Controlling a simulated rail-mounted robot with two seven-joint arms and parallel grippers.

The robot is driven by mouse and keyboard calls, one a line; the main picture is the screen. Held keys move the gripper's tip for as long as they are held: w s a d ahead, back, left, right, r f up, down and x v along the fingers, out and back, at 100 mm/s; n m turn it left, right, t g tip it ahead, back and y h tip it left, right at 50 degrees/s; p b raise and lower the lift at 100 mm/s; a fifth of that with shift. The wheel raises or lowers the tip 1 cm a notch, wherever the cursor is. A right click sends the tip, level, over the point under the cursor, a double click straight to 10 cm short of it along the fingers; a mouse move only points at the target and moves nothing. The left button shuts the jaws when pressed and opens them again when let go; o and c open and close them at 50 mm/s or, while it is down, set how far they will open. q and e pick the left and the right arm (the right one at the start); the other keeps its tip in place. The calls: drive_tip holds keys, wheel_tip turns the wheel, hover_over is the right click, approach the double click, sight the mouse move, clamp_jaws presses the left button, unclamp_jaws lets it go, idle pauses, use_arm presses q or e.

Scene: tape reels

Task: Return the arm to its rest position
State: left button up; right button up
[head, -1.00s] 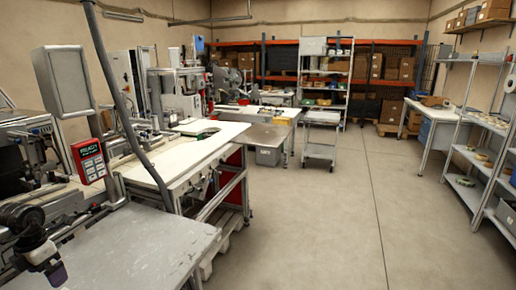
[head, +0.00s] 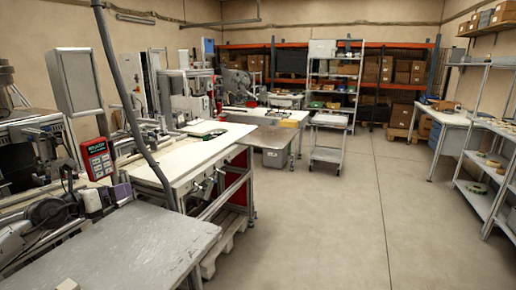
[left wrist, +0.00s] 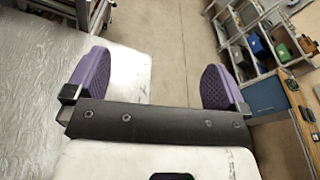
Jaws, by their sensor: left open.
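My left gripper (head: 117,192) shows in the head view at the lower left, above the back of the grey metal-topped table (head: 120,250). Its white body is on the left and purple fingers point right. In the left wrist view, the two purple finger pads of the left gripper (left wrist: 153,80) stand wide apart with nothing between them. The grey tabletop (left wrist: 35,85) lies beyond and to the left of the fingers there. My right gripper is in neither view.
A red handheld device (head: 97,158) and a slanted grey pole (head: 130,100) stand near the left gripper. A white-topped workbench (head: 185,155) lies just beyond. The concrete floor (head: 330,220) is open to the right. Shelving (head: 490,170) lines the right wall.

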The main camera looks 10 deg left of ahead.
use_arm(q)
drive_tip(key=s+d+r+n+t+y, duration=0.3)
drive_tip(key=r+n+y, duration=0.25)
drive_tip(key=n, duration=0.25)
drive_tip(key=s+d+r+n+t+y, duration=0.2)
drive_tip(key=d+r+n+y, duration=0.2)
drive_tip(key=r+n, duration=0.35)
drive_tip(key=s+d+r+n+t+y, duration=0.3)
drive_tip(key=r+n+y, duration=0.25)
drive_tip(key=n, duration=0.35)
drive_tip(key=s+d+f+n+g+h+p, duration=0.1)
drive_tip(key=s+d+f+n+g+h, duration=0.15)
drive_tip(key=d+f, duration=0.5)
drive_tip(key=s+d+f+n+g+h+p, duration=0.1)
drive_tip(key=s+d+f+g+h, duration=0.25)
drive_tip(key=f, duration=0.75)
drive_tip(key=s+d+f+n+g+h+p, duration=0.1)
drive_tip(key=s+d+f+n+g+h, duration=0.2)
drive_tip(key=d+f, duration=0.5)
drive_tip(key=s+d+f+n+g+h+p, duration=0.25)
drive_tip(key=s+f+g, duration=0.85)
drive_tip(key=s+f, duration=1.8)
wheel_tip(320, 180, up, 39)
drive_tip(key=p, duration=3.8)
drive_tip(key=shift+a+r, duration=0.2)
drive_tip(key=shift+a, duration=0.2)
drive_tip(key=shift+s+y, duration=0.1)
drive_tip(key=shift+y, duration=0.15)
